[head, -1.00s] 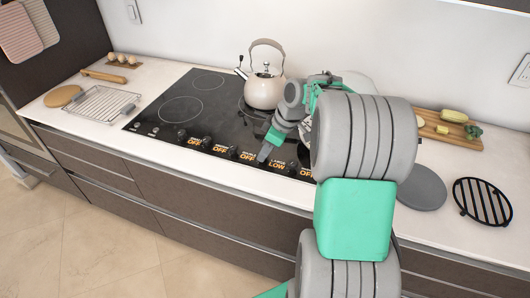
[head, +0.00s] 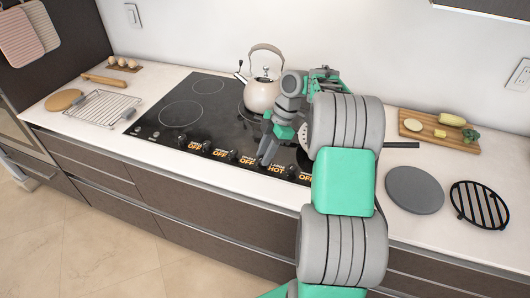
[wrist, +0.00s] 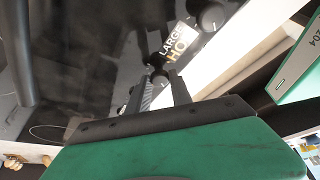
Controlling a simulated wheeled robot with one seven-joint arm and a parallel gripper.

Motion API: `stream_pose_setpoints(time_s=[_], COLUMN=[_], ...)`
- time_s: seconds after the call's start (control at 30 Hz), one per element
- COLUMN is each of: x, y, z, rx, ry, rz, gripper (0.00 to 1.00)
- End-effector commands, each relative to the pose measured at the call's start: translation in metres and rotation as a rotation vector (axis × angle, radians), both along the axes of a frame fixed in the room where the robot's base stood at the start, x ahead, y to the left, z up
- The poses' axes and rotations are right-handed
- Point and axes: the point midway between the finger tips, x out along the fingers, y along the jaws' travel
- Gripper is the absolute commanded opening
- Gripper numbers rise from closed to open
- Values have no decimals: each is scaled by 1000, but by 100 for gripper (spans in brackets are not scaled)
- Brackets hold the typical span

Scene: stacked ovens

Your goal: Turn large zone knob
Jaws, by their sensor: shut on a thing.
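The black cooktop (head: 160,135) has a row of knobs on its front edge with lit orange labels. The large zone label (head: 276,168) reads HOT; it also shows in the wrist view (wrist: 173,42), beside the fingertips. My gripper (head: 265,161) points down at the front edge there. In the wrist view my gripper (wrist: 162,74) is shut on the large zone knob, which is mostly hidden between the fingers. The other readable labels to its left say OFF.
A cream kettle (head: 263,94) stands on the cooktop close behind my gripper. A wire rack (head: 103,108) lies at the left. A grey round plate (head: 414,190), a black trivet (head: 480,203) and a cutting board (head: 466,142) with food lie at the right.

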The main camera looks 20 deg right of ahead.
Motion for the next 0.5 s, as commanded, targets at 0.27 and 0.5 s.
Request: stream_pose_setpoints(time_s=[0.27,0.5], x=[0,0], y=[0,0], z=[0,0], rx=[-1,-1], ry=[0,0], rz=[37,38], gripper=[0,0])
